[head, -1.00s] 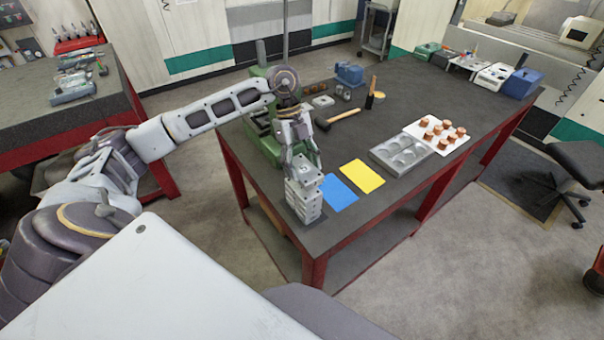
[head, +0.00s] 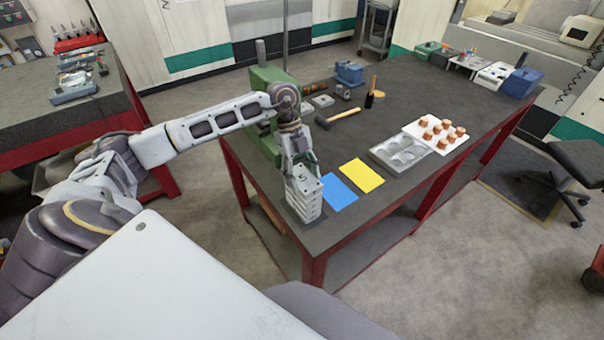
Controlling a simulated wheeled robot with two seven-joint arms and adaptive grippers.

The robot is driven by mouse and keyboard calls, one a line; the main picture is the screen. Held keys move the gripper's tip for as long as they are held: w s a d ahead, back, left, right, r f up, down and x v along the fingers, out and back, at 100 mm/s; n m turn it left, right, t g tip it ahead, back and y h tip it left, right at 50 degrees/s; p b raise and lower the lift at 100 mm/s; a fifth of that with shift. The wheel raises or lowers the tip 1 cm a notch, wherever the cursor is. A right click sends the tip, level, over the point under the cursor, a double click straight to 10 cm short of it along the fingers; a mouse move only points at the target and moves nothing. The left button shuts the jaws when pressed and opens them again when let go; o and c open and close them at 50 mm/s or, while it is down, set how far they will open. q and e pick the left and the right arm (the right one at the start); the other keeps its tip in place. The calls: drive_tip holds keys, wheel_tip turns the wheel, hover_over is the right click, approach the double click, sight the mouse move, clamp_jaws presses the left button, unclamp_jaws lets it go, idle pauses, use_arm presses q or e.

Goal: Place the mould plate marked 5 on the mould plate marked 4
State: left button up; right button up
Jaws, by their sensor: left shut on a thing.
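The mould plate marked 5 (head: 304,180) is a light grey block with a dark 5 on its top face. It is at the top of a stack of grey mould plates (head: 306,209) near the front left corner of the dark table. My left gripper (head: 298,170) is above the stack, shut on plate 5. No clear gap shows between plate 5 and the stack, but I cannot tell whether it rests fully on it. The mark on the plate below is hidden. My right gripper is out of view.
A blue sheet (head: 339,191) and a yellow sheet (head: 362,175) lie right of the stack. A green machine (head: 262,110) stands behind it. A hammer (head: 338,117), a grey mould tray (head: 400,153) and a white board (head: 452,140) with copper pieces lie farther off.

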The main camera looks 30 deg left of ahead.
use_arm(q)
drive_tip(key=shift+f, duration=0.1)
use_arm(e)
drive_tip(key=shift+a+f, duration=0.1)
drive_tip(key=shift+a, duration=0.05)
use_arm(q)
drive_tip(key=o, duration=1.2)
drive_tip(key=shift+c, duration=0.2)
drive_tip(key=shift+o, duration=1.2)
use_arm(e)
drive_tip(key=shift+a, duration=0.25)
use_arm(q)
drive_tip(key=shift+a+r, duration=0.2)
drive_tip(key=shift+r, duration=0.45)
drive_tip(key=b+v, duration=0.2)
drive_tip(key=v, duration=0.9)
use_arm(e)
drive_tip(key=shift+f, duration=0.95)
use_arm(q)
drive_tip(key=shift+f, duration=0.15)
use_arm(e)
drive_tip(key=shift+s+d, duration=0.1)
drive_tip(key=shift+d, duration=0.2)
